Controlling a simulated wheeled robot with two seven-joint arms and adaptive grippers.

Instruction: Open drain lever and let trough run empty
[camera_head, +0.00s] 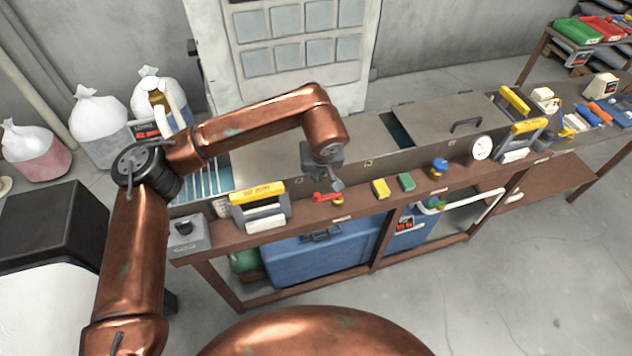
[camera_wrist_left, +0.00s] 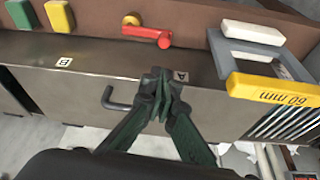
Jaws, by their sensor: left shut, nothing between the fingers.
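A red lever (camera_head: 322,196) on a brass pivot sits on the brown front ledge of the trough (camera_head: 375,160), its handle pointing left along the ledge. It also shows in the left wrist view (camera_wrist_left: 150,33). My left gripper (camera_head: 337,185) is shut and empty, just above and behind the lever; in the wrist view its fingertips (camera_wrist_left: 158,82) are apart from the lever, over the trough's lid edge near label A. Teal liquid (camera_head: 397,130) shows in the gap between the lids. A blue knob (camera_head: 439,165) on a brass fitting stands further right. My right gripper is out of view.
A grey frame with a yellow 60 mm bar (camera_head: 257,193) stands left of the lever. A yellow block (camera_head: 381,188) and a green block (camera_head: 406,181) lie to its right. Floor in front is clear.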

